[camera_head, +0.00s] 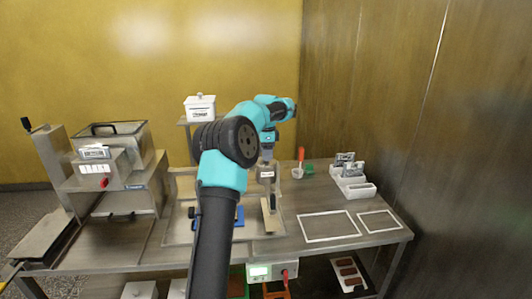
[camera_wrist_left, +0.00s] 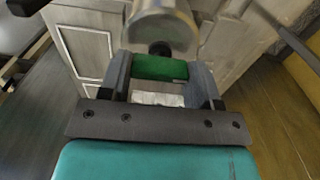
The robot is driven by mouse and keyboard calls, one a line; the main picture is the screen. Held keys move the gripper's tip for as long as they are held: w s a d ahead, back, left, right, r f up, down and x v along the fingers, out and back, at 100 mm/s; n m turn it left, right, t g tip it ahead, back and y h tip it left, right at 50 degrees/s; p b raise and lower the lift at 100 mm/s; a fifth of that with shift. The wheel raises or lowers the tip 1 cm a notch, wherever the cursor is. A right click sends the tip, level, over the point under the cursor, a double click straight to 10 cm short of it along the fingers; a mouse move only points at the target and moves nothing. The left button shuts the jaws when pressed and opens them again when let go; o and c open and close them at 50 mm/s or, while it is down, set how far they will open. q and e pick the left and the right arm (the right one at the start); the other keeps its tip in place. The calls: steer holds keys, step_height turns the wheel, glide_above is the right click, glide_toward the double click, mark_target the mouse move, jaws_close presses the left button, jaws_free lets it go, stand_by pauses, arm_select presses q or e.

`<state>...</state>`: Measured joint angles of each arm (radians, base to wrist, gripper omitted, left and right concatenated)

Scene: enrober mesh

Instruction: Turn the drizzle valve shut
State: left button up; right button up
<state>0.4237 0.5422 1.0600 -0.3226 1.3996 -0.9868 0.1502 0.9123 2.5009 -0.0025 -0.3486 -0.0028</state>
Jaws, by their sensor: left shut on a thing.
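My left gripper (camera_head: 267,158) is at the end of the teal arm over the middle of the table, pointing down. In the left wrist view the left gripper (camera_wrist_left: 160,72) is shut on a green valve handle (camera_wrist_left: 160,67), with one dark finger on each side. A grey metal cylinder (camera_wrist_left: 160,28) lies just beyond the handle, with a dark stub between them. In the head view a grey metal body (camera_head: 266,176) hangs just below the gripper. The green handle cannot be made out there. My right gripper is not in view.
A steel machine (camera_head: 125,180) fills the left. A white lidded pot (camera_head: 200,108) stands behind the arm. White frames (camera_head: 330,239) and a white rack (camera_head: 352,186) lie at right, beside an orange-handled tool (camera_head: 301,156). A control box (camera_head: 260,271) hangs below the front edge.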

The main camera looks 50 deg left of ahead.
arm_select(q)
steer(key=shift+n, duration=0.3)
steer(key=n, duration=0.8)
steer(key=shift+n, duration=0.4)
steer(key=n, duration=0.4)
steer(key=shift+n, duration=2.2)
steer(key=o, duration=0.9)
